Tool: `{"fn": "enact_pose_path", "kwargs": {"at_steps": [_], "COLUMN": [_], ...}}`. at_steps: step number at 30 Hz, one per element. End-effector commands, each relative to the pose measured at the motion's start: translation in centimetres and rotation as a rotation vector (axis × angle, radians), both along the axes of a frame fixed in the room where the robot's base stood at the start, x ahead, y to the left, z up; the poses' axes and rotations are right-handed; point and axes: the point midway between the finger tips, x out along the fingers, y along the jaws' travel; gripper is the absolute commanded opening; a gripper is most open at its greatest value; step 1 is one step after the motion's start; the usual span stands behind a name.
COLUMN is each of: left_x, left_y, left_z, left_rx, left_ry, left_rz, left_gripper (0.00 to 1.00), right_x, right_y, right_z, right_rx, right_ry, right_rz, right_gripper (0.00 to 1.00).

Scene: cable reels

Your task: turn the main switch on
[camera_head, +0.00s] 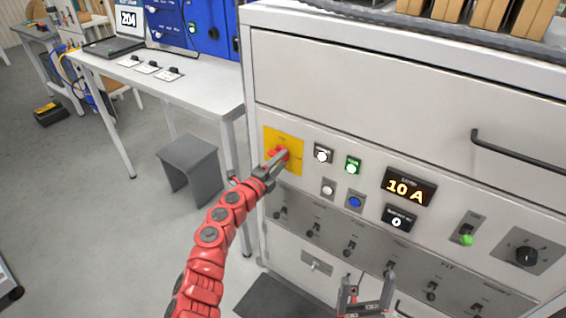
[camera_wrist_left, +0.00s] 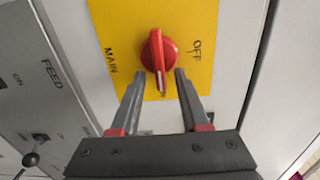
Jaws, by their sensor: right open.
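The main switch is a red rotary knob (camera_wrist_left: 155,50) on a yellow plate (camera_wrist_left: 105,22) marked MAIN and OFF. Its raised handle runs up and down in the left wrist view; I cannot tell which setting it points to. In the head view the red knob (camera_head: 277,153) sits at the cabinet front's left, partly hidden by my gripper. My left gripper (camera_wrist_left: 158,74) is open, its fingertips on either side of the handle's lower end with gaps visible. It also shows in the head view (camera_head: 271,168). My right gripper (camera_head: 368,298) is open and empty at the bottom, low before the cabinet.
The cabinet front (camera_head: 360,80) carries lit buttons (camera_head: 353,166), a display reading 10 A (camera_head: 409,188), a row of small toggles (camera_head: 350,247), a black dial (camera_head: 526,255) and a drawer handle (camera_head: 510,152). A grey stool (camera_head: 188,160) and a white table (camera_head: 170,75) stand left.

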Motion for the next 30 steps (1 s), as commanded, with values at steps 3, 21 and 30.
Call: {"fn": "enact_pose_path", "kwargs": {"at_steps": [3, 21, 30], "left_x": [-0.1, -2.4, -6.7], "left_y": [-0.2, 1.1, 4.4], "left_z": [0.0, -0.1, -0.2], "left_rx": [-0.001, 0.002, 0.003], "left_ry": [0.0, 0.0, -0.001], "left_rz": [-0.005, -0.013, -0.011], "left_gripper": [0.45, 0.45, 0.45], "right_x": [0.0, 0.0, 0.0], "right_y": [0.0, 0.0, 0.0], "right_z": [0.0, 0.1, -0.4], "right_rx": [0.0, 0.0, 0.0], "right_ry": [0.0, 0.0, 0.0], "right_rz": [0.0, 0.0, 0.0], "right_gripper": [0.84, 0.84, 0.84]}}
